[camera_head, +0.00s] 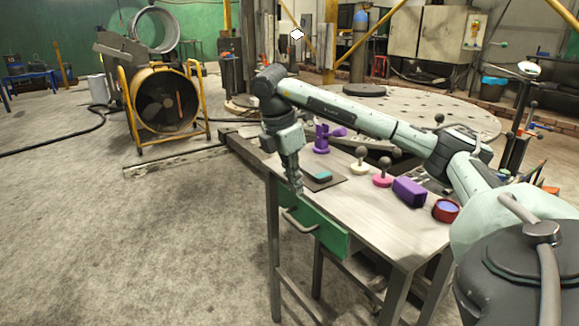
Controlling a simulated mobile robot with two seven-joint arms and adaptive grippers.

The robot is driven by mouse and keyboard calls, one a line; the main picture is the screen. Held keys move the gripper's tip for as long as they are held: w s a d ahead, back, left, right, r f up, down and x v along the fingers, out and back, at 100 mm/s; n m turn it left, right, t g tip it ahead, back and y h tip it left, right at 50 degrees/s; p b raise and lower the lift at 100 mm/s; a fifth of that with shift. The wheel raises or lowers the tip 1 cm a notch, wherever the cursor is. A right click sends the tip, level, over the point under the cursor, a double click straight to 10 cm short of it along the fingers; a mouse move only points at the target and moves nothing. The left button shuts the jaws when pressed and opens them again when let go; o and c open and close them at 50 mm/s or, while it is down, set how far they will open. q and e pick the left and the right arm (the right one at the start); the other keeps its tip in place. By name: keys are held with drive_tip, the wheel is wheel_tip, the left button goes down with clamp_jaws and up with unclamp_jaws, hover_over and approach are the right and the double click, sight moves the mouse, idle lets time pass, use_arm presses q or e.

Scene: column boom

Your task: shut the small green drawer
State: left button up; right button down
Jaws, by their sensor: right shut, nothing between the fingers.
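The small green drawer (333,238) sits under the front edge of the metal table (365,226). A pale bar handle (298,224) is on its front. I cannot tell from this angle whether it stands out from the table or how far. My right gripper (298,188) points down at the table's front edge, just above the drawer's far end. It is shut and empty. I cannot tell whether its fingertips touch the drawer. My left gripper is out of view.
On the table are a dark mat (333,183) with a teal block (322,175), a purple valve-like piece (321,138), a cream knob (360,165), a pink knob (382,178), a purple block (409,191) and a red round container (445,210). The floor in front is clear.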

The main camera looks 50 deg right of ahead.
drive_tip(key=shift+v, duration=2.9)
drive_tip(key=shift+w+a, duration=0.1)
drive_tip(key=shift+a, duration=0.1)
drive_tip(key=shift+f, duration=0.1)
